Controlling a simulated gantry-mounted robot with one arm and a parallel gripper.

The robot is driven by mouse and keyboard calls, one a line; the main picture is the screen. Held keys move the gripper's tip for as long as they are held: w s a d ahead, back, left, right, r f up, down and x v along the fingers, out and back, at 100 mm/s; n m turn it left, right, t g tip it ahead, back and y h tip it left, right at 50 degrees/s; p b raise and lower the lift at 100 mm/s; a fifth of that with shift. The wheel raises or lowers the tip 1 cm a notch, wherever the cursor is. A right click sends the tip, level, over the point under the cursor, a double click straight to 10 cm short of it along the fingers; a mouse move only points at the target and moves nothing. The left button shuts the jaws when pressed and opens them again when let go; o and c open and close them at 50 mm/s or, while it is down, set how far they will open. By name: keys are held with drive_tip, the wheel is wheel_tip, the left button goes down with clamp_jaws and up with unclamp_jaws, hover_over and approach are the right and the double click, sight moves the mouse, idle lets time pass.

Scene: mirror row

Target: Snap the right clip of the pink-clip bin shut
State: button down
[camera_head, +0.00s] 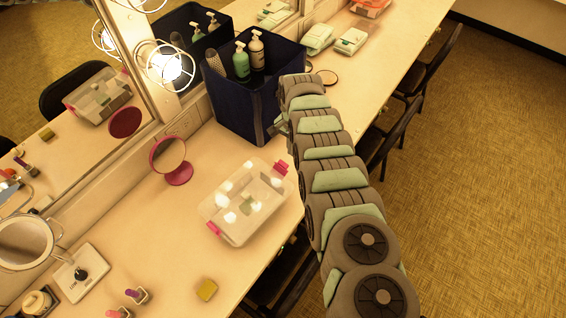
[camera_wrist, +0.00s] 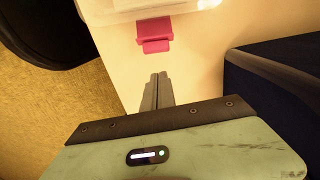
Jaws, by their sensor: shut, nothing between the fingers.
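The pink-clip bin (camera_head: 222,197) is a clear, lidded box on the counter in the head view. One pink clip (camera_head: 281,168) is on its right end, and another pink clip (camera_head: 213,229) is at its lower left. In the wrist view, the bin's edge (camera_wrist: 115,8) shows at the top, with a pink clip (camera_wrist: 154,29) jutting out from it. My gripper (camera_wrist: 160,76) is shut and empty, its tips just short of that clip with a small gap. In the head view my arm hides most of the gripper. I cannot tell the clip's exact angle.
A dark blue bin (camera_head: 232,105) with bottles stands behind the pink-clip bin; a dark blue side (camera_wrist: 275,95) is close right of my gripper in the wrist view. A pink round mirror (camera_head: 168,155) stands to the left. Dark chairs (camera_head: 385,140) line the counter's right edge.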

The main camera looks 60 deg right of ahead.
sight(279, 170)
drive_tip(key=shift+f, duration=0.2)
idle(0.5)
wheel_tip(279, 170, down, 3)
drive_tip(key=b, duration=0.2)
drive_tip(key=shift+b, duration=0.35)
drive_tip(key=shift+w+a+r+p, duration=0.15)
drive_tip(key=shift+a+p, duration=0.25)
drive_tip(key=shift+p, duration=0.55)
drive_tip(key=shift+w+a+r+p, duration=0.15)
drive_tip(key=shift+a+p, duration=0.25)
drive_tip(key=shift+p, duration=0.55)
